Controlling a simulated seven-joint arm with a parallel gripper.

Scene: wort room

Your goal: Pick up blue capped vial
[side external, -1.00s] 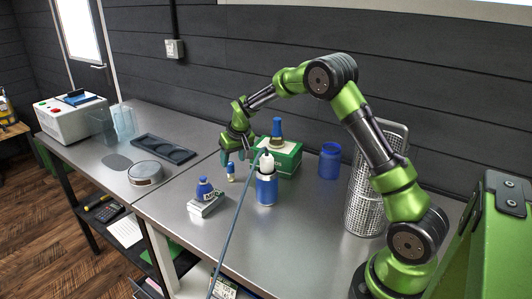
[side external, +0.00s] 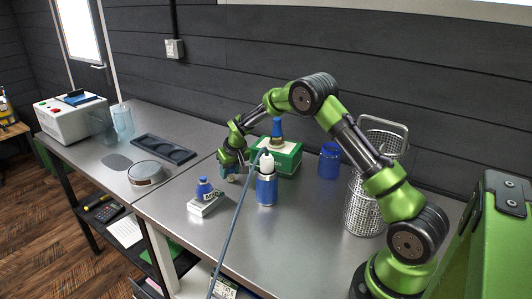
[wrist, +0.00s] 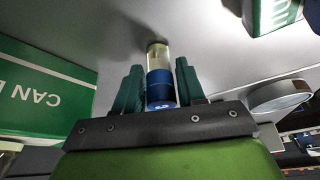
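The blue capped vial (wrist: 159,84) has a blue cap and a clear body with pale yellowish contents. In the wrist view it stands between the two dark green fingers of my gripper (wrist: 158,70), with a narrow gap showing on each side. The gripper looks open around it. In the side view my gripper (side external: 231,166) is low over the bench, and its fingers mostly hide the vial (side external: 231,178).
A white-topped blue bottle (side external: 266,188) is in front. A wire basket (side external: 363,207) stands right.

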